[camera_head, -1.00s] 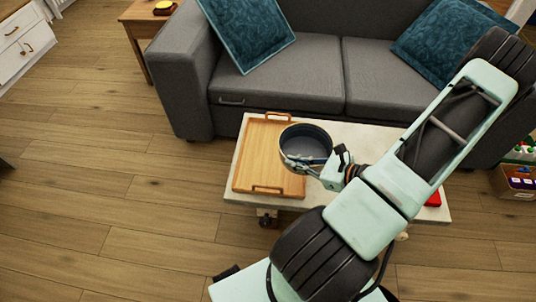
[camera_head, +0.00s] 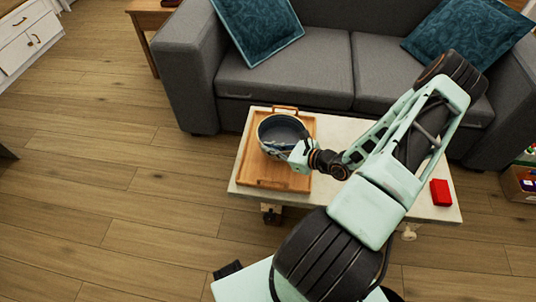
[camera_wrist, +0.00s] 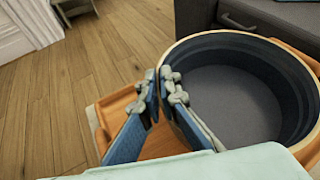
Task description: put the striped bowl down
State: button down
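The striped bowl (camera_head: 281,130) is round with a dark grey inside and a pale rim. It is upright over the wooden tray (camera_head: 254,170), towards its far half. My gripper (camera_head: 293,150) is at the bowl's near right side. In the wrist view, my gripper (camera_wrist: 165,88) has one finger inside the bowl (camera_wrist: 240,105) and one outside, pinching the wall. The tray also shows below the bowl in the wrist view (camera_wrist: 122,100). I cannot tell whether the bowl's base touches the tray; the stripes are hardly visible.
The tray lies on the left part of a pale low table (camera_head: 425,207). A red box (camera_head: 440,192) lies on the table's right end. A grey sofa (camera_head: 285,85) stands right behind the table. The wooden floor (camera_head: 110,190) to the left is clear.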

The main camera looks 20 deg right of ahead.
jog(key=shift+w+a+f, duration=0.15)
jog(key=shift+w+f, duration=0.15)
jog(key=shift+w+f+b, duration=0.1)
jog(key=shift+f+b, duration=0.4)
jog(key=shift+f, duration=1.05)
jog(key=shift+f, duration=0.15)
jog(key=c, duration=2.2)
grip_release()
jog(key=shift+o, duration=0.2)
jog(key=shift+s+r, duration=0.2)
jog(key=p+v, duration=0.2)
jog(key=v, duration=0.9)
jog(key=shift+s+d, duration=0.25)
